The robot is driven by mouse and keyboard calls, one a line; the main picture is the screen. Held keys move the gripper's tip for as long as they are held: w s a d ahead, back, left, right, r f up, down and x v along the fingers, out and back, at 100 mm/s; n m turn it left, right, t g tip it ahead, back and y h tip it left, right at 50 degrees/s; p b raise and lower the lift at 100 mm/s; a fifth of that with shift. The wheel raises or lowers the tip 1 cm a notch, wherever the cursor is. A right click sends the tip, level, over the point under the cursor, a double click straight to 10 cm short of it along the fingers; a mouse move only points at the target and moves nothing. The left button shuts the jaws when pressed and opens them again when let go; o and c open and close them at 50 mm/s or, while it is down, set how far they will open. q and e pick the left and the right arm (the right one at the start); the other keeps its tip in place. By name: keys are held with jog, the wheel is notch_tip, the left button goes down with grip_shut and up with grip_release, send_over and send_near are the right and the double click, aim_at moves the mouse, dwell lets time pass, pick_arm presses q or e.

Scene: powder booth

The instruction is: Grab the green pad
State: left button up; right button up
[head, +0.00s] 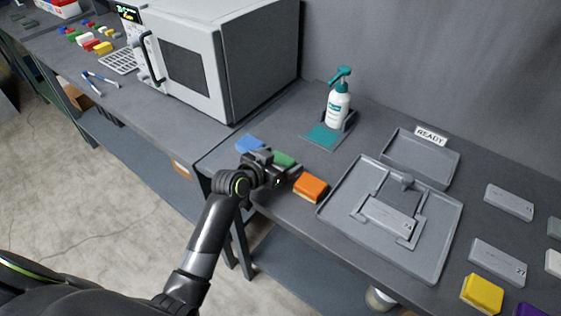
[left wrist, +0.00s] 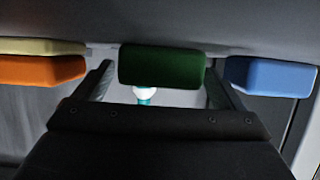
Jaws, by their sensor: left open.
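The green pad (head: 285,159) lies on the dark table between a blue pad (head: 250,143) and an orange pad (head: 311,187). My left gripper (head: 276,172) is at the pad's near side and hides part of it in the head view. In the left wrist view the green pad (left wrist: 162,66) sits in line with the gap between the two fingers of my open left gripper (left wrist: 158,82). One finger is on each side of it, and I cannot tell whether they touch it. My right gripper is not in view.
In the left wrist view the orange pad (left wrist: 40,70) and blue pad (left wrist: 270,76) flank the fingers closely. A grey tray (head: 337,207) is to the right, and a large oven-like machine (head: 255,60) is behind left.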

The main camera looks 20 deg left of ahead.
pick_arm(q)
jog(key=shift+w+d+f, duration=0.1)
jog(key=shift+w+f, duration=0.05)
jog(key=shift+w, duration=0.05)
jog(key=c, duration=1.1)
jog(key=shift+o, duration=0.2)
